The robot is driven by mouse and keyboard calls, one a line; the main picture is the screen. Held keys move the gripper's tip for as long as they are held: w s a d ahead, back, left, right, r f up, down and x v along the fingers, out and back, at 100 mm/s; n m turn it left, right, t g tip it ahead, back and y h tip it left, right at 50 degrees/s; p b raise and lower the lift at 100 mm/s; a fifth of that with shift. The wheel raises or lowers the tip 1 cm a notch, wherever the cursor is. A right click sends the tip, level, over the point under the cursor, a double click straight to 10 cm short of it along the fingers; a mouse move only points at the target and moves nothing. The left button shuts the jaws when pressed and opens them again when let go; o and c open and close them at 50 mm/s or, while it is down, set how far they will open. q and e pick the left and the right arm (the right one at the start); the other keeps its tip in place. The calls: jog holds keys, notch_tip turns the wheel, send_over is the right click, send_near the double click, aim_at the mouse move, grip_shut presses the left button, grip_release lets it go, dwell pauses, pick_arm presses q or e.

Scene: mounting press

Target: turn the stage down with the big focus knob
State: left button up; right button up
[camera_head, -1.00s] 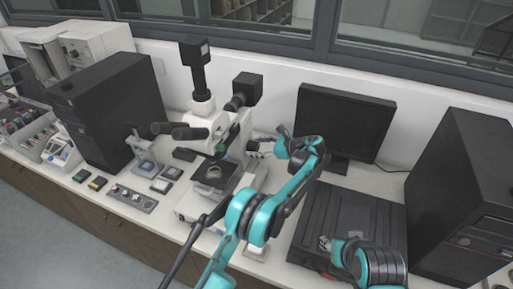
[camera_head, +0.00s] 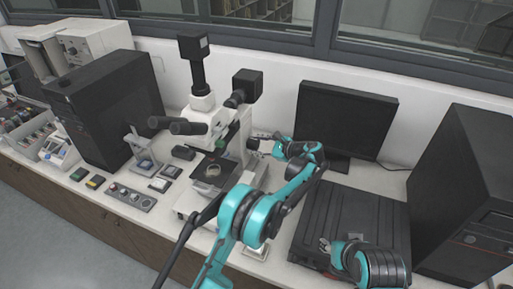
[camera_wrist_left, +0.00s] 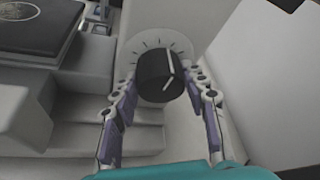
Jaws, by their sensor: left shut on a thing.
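The microscope (camera_head: 207,118) stands on the bench with its dark stage (camera_head: 214,170) below the head. In the left wrist view the stage (camera_wrist_left: 42,24) shows at the upper left. The big focus knob (camera_wrist_left: 160,76) is black with a white pointer line, in front of a pale marked dial on the microscope's side. My left gripper (camera_wrist_left: 162,88) has one finger on each side of the knob and is shut on it. In the head view my left gripper (camera_head: 262,143) is small at the microscope's right side. My right gripper (camera_head: 327,245) is above the black case; its fingers are too small to read.
A monitor (camera_head: 346,121) stands behind the left wrist. A flat black case (camera_head: 350,216) lies right of the microscope, and a black tower (camera_head: 468,195) stands at far right. Another tower (camera_head: 108,108) and small boxes sit to the left.

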pick_arm(q)
jog(key=shift+f+n+t+b, duration=0.1)
jog(key=shift+n+t+b, duration=0.45)
jog(key=shift+n, duration=0.35)
jog(key=o, duration=1.2)
jog(key=v, duration=1.2)
jog(key=shift+s, duration=0.1)
jog(key=shift+a, duration=0.1)
